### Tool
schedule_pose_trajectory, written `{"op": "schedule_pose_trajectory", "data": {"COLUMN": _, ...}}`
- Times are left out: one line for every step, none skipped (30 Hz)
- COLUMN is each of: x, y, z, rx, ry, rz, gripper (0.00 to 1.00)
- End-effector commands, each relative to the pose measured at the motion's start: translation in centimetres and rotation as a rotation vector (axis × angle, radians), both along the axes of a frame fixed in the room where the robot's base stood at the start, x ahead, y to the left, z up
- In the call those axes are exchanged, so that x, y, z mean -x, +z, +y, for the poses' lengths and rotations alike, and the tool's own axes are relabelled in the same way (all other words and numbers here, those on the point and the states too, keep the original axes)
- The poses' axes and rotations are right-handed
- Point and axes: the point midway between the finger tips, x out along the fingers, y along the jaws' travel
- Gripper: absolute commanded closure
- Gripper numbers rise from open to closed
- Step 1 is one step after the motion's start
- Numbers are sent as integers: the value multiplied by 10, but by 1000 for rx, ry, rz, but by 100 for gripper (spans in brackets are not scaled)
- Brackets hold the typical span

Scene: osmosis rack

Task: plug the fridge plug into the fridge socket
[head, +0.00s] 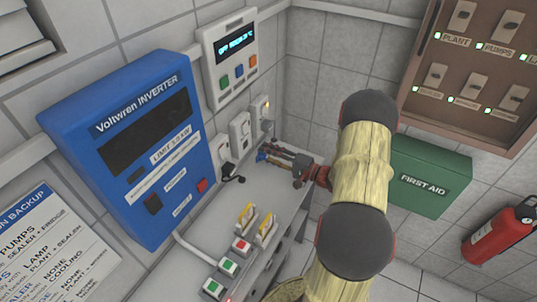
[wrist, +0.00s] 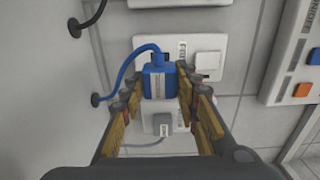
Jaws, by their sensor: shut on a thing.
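My gripper (wrist: 158,92) is shut on a blue plug (wrist: 158,82) with a pale label too small to read.
A grey plug (wrist: 163,124) sits in the neighbouring socket. The blue inverter (head: 140,100) and white controller (head: 232,55) are on the wall. Yellow-handled switches (head: 246,215) stand on the shelf below.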

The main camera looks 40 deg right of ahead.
Motion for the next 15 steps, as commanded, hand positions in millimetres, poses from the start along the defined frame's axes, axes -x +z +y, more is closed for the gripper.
{"op": "schedule_pose_trajectory", "data": {"x": -3, "y": 0, "z": 1, "rx": 0, "ry": 2, "rz": 0, "gripper": 91}}
{"op": "schedule_pose_trajectory", "data": {"x": -5, "y": 0, "z": 2, "rx": 0, "ry": 2, "rz": 0, "gripper": 91}}
{"op": "schedule_pose_trajectory", "data": {"x": -8, "y": 0, "z": 3, "rx": 0, "ry": 2, "rz": 0, "gripper": 91}}
{"op": "schedule_pose_trajectory", "data": {"x": -10, "y": 0, "z": 4, "rx": 0, "ry": 2, "rz": 0, "gripper": 91}}
{"op": "schedule_pose_trajectory", "data": {"x": -12, "y": 1, "z": 5, "rx": 0, "ry": 2, "rz": 0, "gripper": 91}}
{"op": "schedule_pose_trajectory", "data": {"x": -15, "y": 1, "z": 6, "rx": 1, "ry": 2, "rz": 0, "gripper": 91}}
{"op": "schedule_pose_trajectory", "data": {"x": -18, "y": 1, "z": 7, "rx": 1, "ry": 3, "rz": 0, "gripper": 91}}
{"op": "schedule_pose_trajectory", "data": {"x": -21, "y": 1, "z": 8, "rx": 1, "ry": 3, "rz": -1, "gripper": 91}}
{"op": "schedule_pose_trajectory", "data": {"x": -24, "y": 1, "z": 9, "rx": 1, "ry": 2, "rz": -1, "gripper": 91}}
{"op": "schedule_pose_trajectory", "data": {"x": -27, "y": 1, "z": 10, "rx": 1, "ry": 2, "rz": -1, "gripper": 91}}
{"op": "schedule_pose_trajectory", "data": {"x": -29, "y": 1, "z": 11, "rx": 1, "ry": 2, "rz": -1, "gripper": 91}}
{"op": "schedule_pose_trajectory", "data": {"x": -32, "y": 1, "z": 12, "rx": 1, "ry": 3, "rz": -1, "gripper": 91}}
{"op": "schedule_pose_trajectory", "data": {"x": -35, "y": 1, "z": 13, "rx": 1, "ry": 3, "rz": -1, "gripper": 91}}
{"op": "schedule_pose_trajectory", "data": {"x": -37, "y": 1, "z": 13, "rx": 0, "ry": 2, "rz": -1, "gripper": 91}}
{"op": "schedule_pose_trajectory", "data": {"x": -40, "y": 0, "z": 14, "rx": 0, "ry": 2, "rz": -1, "gripper": 91}}
